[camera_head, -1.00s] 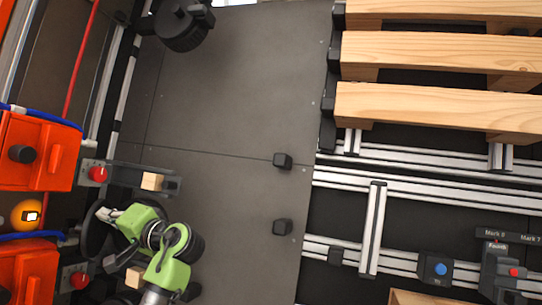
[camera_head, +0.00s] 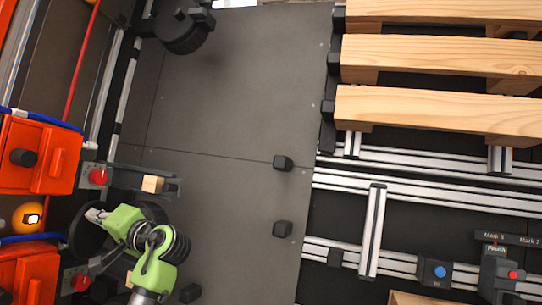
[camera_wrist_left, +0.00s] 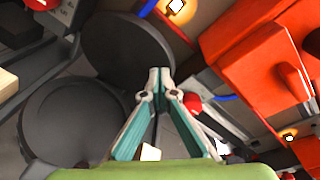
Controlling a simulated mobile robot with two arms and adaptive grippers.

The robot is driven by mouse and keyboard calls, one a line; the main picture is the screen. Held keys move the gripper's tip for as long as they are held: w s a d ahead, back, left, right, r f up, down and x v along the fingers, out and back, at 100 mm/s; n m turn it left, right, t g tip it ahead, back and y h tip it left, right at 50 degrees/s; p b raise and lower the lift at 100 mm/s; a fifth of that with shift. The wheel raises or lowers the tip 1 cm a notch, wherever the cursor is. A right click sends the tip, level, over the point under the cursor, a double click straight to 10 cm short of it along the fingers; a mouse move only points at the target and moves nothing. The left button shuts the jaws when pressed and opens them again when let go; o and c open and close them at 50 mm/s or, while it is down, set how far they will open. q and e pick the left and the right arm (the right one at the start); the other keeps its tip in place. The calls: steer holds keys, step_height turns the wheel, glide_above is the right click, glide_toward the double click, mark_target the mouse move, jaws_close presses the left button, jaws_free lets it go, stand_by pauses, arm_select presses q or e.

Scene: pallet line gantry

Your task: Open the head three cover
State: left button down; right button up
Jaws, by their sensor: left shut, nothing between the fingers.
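Two orange-red head housings stand at the left edge of the head view, an upper one (camera_head: 50,158) with a black knob and a lower one (camera_head: 27,275), partly cut off. No label tells me which is head three. My left gripper (camera_head: 92,214) is shut and empty, just right of the gap between the housings. In the left wrist view its fingertips (camera_wrist_left: 158,76) overlap a dark round disc (camera_wrist_left: 125,50); I cannot tell whether they touch it. An orange housing (camera_wrist_left: 255,55) lies to the right there, apart from the fingers. My right gripper is out of view.
A glowing orange lamp (camera_head: 28,216) sits between the housings. Red buttons (camera_head: 97,175) and a small wooden block (camera_head: 152,184) are near my left arm. Wooden pallet slats (camera_head: 440,57) lie at the upper right. The dark middle floor (camera_head: 230,100) is mostly clear.

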mark_target(81, 211)
arm_select(q)
steer(key=shift+s+a+r, duration=0.1)
steer(key=shift+a+r, duration=0.05)
steer(key=shift+a, duration=0.55)
steer(key=shift+a+r, duration=0.1)
steer(key=shift+a, duration=1.05)
steer(key=shift+x, duration=0.9)
steer(key=s+r+p+v, duration=0.1)
steer(key=p+v, duration=0.2)
steer(key=v, duration=0.7)
steer(key=shift+s, duration=0.15)
stand_by(0.4)
steer(key=shift+a, duration=0.15)
